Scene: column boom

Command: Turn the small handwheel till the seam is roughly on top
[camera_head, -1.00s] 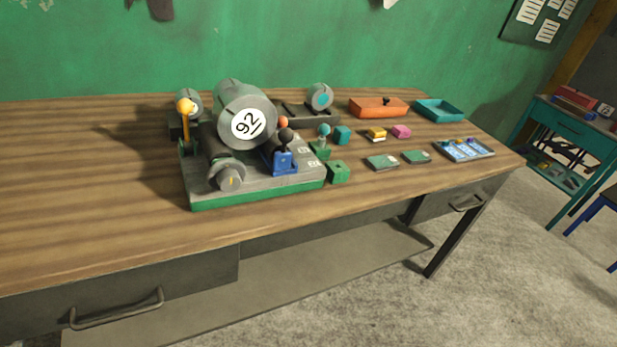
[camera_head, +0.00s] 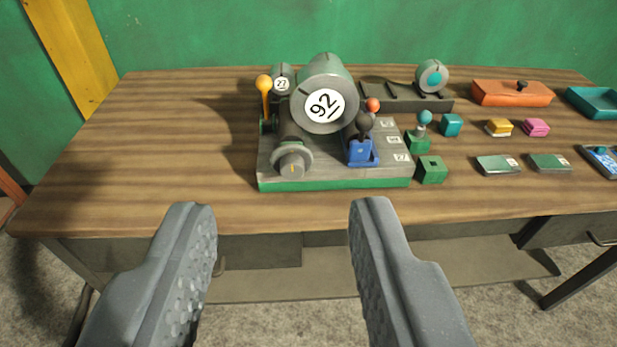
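A small machine with a grey top and green base (camera_head: 335,184) stands on the wooden table. At its front left is a small grey handwheel (camera_head: 292,160) with a yellow mark on its hub. Behind it is a large grey drum (camera_head: 327,92) labelled 92, with a dark seam line at the upper left of its face. A smaller drum (camera_head: 282,80) labelled 27 sits behind, partly hidden. My gripper (camera_head: 285,215) is open and empty, in front of the table and apart from the handwheel.
A yellow-knobbed lever (camera_head: 264,92) stands left of the handwheel; a blue block with a dark-knobbed lever (camera_head: 361,151) stands right of it. Green blocks (camera_head: 432,170), small boxes and an orange container (camera_head: 512,93) lie further right. The table's left part (camera_head: 150,150) is clear.

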